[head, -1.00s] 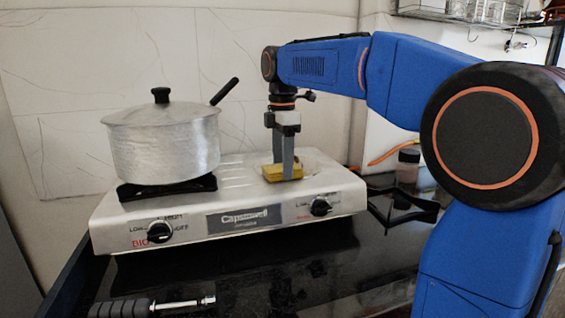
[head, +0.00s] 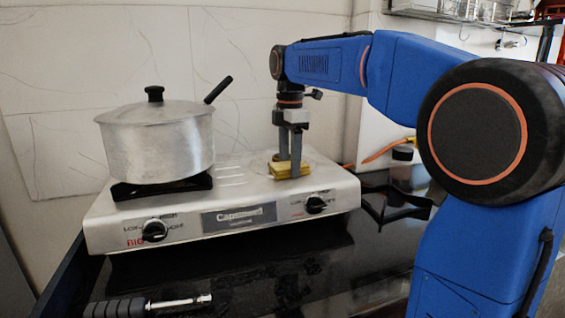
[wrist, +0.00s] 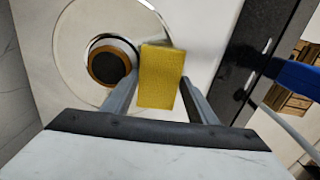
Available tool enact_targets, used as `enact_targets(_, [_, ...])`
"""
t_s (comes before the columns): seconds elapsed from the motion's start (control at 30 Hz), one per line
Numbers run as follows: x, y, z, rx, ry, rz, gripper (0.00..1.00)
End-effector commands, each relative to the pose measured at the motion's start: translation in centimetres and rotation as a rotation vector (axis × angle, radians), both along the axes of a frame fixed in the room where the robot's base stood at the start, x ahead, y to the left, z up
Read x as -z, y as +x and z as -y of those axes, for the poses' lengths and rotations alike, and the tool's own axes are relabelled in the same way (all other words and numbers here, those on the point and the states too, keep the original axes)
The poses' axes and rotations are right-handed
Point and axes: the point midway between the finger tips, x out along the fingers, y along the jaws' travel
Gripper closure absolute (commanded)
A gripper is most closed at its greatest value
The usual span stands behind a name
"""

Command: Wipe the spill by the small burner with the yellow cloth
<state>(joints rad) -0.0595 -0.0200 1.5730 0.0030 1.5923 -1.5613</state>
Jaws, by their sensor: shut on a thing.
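The yellow cloth (head: 291,171) looks like a folded pad and lies on the right part of the steel stove top. It also shows in the wrist view (wrist: 160,78). My gripper (head: 290,163) points down and is shut on the cloth, with a finger on either side. In the wrist view, the small burner (wrist: 107,65), with a dark centre and a brass-coloured ring, is just left of the cloth. In the head view the gripper and cloth largely hide this burner. I cannot make out the spill clearly; the cloth may cover it.
A lidded metal pot (head: 158,140) stands on the left burner, its dark handle pointing up and right. Two knobs line the stove's front (head: 240,216). A black pan support (head: 395,205) lies right of the stove. A black-handled tool (head: 150,305) lies in front.

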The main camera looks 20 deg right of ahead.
Motion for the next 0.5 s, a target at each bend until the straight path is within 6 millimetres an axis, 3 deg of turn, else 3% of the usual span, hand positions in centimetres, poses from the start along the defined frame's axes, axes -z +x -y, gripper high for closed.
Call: enact_targets(0.5, [0.2, 0.4, 3.1, 0.008, -0.008, 0.007, 0.66])
